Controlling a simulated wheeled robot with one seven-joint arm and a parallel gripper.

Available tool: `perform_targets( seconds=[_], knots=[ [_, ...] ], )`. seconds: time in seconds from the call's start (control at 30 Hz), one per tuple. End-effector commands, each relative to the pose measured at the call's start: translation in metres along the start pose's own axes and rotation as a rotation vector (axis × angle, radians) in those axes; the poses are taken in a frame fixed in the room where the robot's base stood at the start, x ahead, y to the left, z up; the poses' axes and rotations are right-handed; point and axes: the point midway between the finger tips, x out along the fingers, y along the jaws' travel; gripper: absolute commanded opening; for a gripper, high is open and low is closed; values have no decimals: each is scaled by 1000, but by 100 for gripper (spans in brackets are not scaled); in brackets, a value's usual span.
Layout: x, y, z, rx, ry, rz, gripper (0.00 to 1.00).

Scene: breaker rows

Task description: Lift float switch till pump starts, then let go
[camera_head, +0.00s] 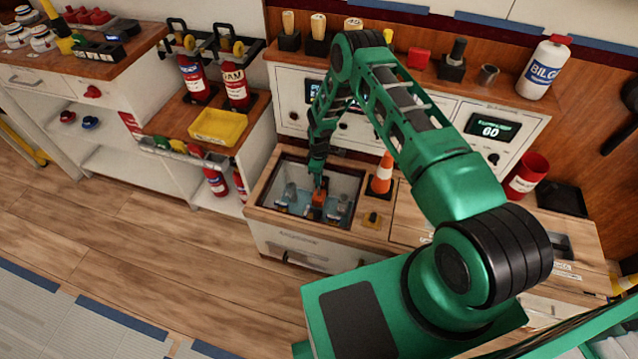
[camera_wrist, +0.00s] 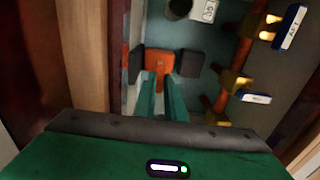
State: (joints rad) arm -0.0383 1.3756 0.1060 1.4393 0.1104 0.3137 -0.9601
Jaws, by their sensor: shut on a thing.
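The float switch (camera_head: 319,199) is an orange block with dark grey blocks on either side, inside the open bilge well (camera_head: 355,178) in the counter. It also shows in the wrist view as the orange piece (camera_wrist: 158,60) at the fingertips. My gripper (camera_head: 318,187) reaches down into the well from above. In the wrist view its two green fingers (camera_wrist: 162,82) are close together, shut on the orange float. Whether the float is raised cannot be told. The pump cannot be made out clearly.
An orange cone (camera_head: 382,175) stands just right of the well. In the wrist view a reddish pipe with yellow valves (camera_wrist: 232,82) and blue-white tags (camera_wrist: 289,27) lies to the right. Behind, a panel has a lit display (camera_head: 490,126). A yellow tray (camera_head: 218,126) sits left.

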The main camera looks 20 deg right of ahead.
Motion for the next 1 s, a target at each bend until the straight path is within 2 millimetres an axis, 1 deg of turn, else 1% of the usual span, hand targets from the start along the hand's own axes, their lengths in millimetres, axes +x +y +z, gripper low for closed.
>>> perform_targets(
  seconds=[0.23,0.27,0.3,0.33,0.63,0.73,0.87,1.0],
  knots=[
    [-1,1,0,0,1,2,0],
    [-1,1,0,0,1,2,13],
    [-1,1,0,0,1,2,22],
    [-1,1,0,0,1,2,30],
    [-2,1,0,1,1,1,30],
    [-7,1,0,0,1,2,30],
    [-23,1,0,0,2,1,30],
    [-48,2,-1,0,2,2,30]
  ],
)
